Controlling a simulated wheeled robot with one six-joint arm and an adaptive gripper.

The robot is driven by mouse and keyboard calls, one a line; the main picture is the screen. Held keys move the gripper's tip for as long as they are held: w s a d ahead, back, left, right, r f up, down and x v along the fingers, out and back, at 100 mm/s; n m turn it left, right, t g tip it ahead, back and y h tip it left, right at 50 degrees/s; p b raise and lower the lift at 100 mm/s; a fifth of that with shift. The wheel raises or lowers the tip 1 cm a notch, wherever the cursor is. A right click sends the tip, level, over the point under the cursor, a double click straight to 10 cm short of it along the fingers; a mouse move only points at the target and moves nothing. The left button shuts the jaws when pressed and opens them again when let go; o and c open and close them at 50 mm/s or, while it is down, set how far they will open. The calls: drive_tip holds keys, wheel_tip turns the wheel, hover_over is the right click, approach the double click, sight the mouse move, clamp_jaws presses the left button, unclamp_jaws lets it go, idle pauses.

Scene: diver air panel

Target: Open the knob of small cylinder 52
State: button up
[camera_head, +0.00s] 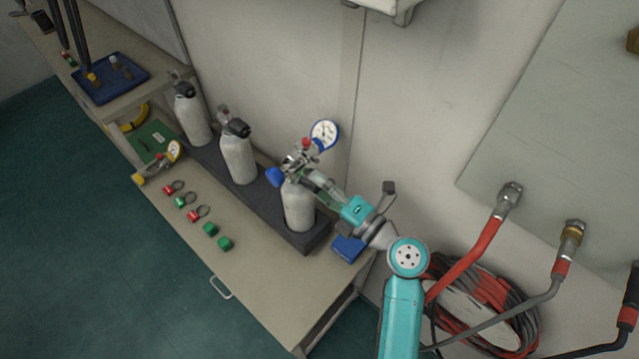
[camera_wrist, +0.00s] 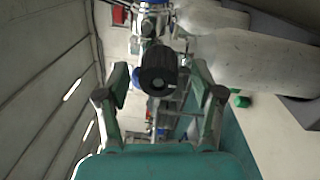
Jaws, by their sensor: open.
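Three small white-grey cylinders stand upright in a dark rack (camera_head: 262,203) on the bench: a left one (camera_head: 192,118), a middle one (camera_head: 238,158) and a right one (camera_head: 298,207). No cylinder number is readable. The right one bears a metal regulator fitting with a round gauge (camera_head: 324,133) and a blue part (camera_head: 275,177). My gripper (camera_head: 308,176) is at the valve of the right cylinder. In the wrist view, a black ribbed knob (camera_wrist: 158,68) lies between my two spread fingers, with visible gaps on both sides. The contact depth cannot be told.
A blue box (camera_head: 348,248) sits beside the rack's right end. Red and green small parts (camera_head: 193,216) lie on the bench (camera_head: 270,290) in front. The wall is close behind the cylinders. Hoses (camera_head: 470,258) hang at right.

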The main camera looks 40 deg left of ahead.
drive_tip(key=s+d, duration=0.1)
drive_tip(key=d, duration=1)
drive_tip(key=shift+s+d+f, duration=0.15)
drive_tip(key=shift+d+f, duration=0.05)
drive_tip(key=shift+d, duration=0.05)
